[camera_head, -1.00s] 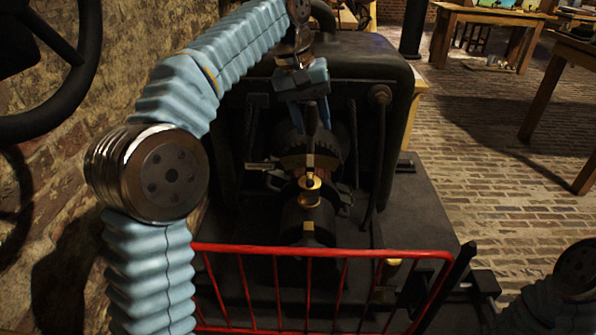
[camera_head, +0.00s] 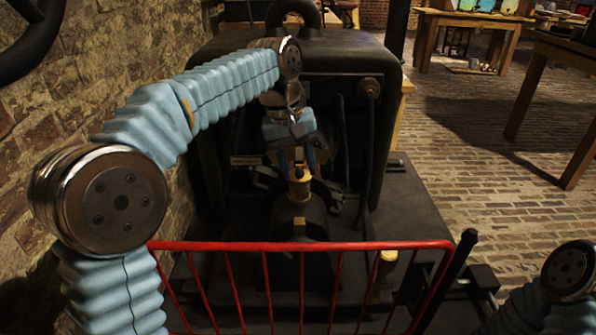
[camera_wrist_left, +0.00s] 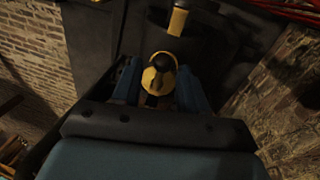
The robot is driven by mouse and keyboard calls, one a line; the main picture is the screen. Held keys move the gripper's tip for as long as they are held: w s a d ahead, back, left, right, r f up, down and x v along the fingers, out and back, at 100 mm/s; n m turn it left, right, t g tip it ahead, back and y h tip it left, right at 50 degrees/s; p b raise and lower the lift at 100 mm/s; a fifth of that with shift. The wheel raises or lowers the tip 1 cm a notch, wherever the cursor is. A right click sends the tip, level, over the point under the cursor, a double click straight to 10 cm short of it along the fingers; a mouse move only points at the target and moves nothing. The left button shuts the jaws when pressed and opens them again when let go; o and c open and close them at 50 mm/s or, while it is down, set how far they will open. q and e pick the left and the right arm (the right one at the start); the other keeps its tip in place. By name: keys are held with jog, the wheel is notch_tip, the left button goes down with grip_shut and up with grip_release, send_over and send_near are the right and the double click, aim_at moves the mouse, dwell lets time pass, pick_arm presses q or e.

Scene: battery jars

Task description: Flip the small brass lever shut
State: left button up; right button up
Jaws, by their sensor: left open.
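The small brass lever (camera_head: 299,186) is on the dark machine, in the middle of the head view. The left wrist view shows its brass part (camera_wrist_left: 154,82) and round dark knob (camera_wrist_left: 164,62). My left gripper (camera_head: 297,168) is open and reaches down at the lever from above. In the left wrist view its blue fingers (camera_wrist_left: 158,88) stand on either side of the brass part, with the knob near the tips. I cannot tell whether either finger touches it. Part of the lever is hidden behind the gripper. My right gripper is out of view.
The machine's dark housing (camera_head: 230,95) stands behind the lever. A red rail (camera_head: 340,246) crosses in front. A second brass piece (camera_head: 299,224) sits below the lever, and a brass cylinder (camera_head: 387,262) stands at the right behind the rail. A brick wall is on the left.

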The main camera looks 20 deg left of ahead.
pick_arm(q)
jog(key=shift+f, duration=0.2)
grip_shut()
jog(key=f+t+b, duration=0.1)
jog(key=b, duration=0.2)
jog(key=f+t+y+b, duration=0.1)
jog(key=t+b, duration=0.1)
jog(key=b, duration=0.2)
jog(key=shift+s+d, duration=0.1)
jog(key=shift+s, duration=0.3)
jog(key=shift+r+t+b, duration=0.1)
jog(key=shift+t+b, duration=0.2)
jog(key=shift+t, duration=0.3)
jog(key=shift+r, duration=0.1)
